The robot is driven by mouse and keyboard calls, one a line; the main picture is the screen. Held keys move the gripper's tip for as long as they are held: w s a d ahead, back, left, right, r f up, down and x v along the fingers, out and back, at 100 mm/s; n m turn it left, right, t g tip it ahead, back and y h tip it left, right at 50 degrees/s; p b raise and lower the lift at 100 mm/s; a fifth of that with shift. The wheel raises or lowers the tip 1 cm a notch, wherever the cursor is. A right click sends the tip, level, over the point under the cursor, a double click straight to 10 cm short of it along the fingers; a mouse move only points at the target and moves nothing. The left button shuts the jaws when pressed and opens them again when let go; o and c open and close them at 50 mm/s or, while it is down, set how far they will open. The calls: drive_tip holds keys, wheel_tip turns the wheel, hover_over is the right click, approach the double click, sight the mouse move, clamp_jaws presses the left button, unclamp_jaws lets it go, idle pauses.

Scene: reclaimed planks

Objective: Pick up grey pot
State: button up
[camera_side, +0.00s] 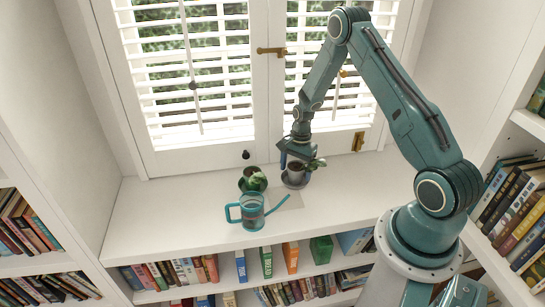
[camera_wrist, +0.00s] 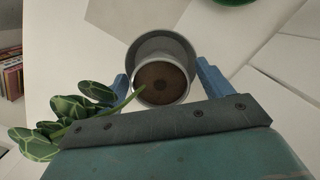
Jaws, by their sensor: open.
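The grey pot (camera_side: 295,176) stands upright on a dark grey saucer (camera_side: 286,183) on the white window ledge. Dark soil fills it, and a stem with variegated leaves leans out to one side. In the wrist view the pot (camera_wrist: 160,98) is seen from above with the saucer (camera_wrist: 160,42) around it. My gripper (camera_side: 296,155) is open just above and around the pot. In the wrist view its blue fingers (camera_wrist: 162,75) stand on either side of the pot, with visible gaps. The leaves (camera_wrist: 65,115) spread outside the left finger, partly hidden by the gripper body.
A green pot with a plant (camera_side: 252,181) stands just left of the grey pot. A teal watering can (camera_side: 251,211) is in front. A thin flat sheet (camera_side: 288,200) lies on the ledge (camera_side: 170,208). Shuttered windows are behind; bookshelves are below and at the sides.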

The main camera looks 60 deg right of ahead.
drive_tip(key=c, duration=1.3)
drive_tip(key=shift+c, duration=0.2)
drive_tip(key=shift+r, duration=0.2)
wheel_tip(320, 180, up, 20)
drive_tip(key=shift+f, duration=0.15)
idle(0.4)
drive_tip(key=shift+r, duration=1.5)
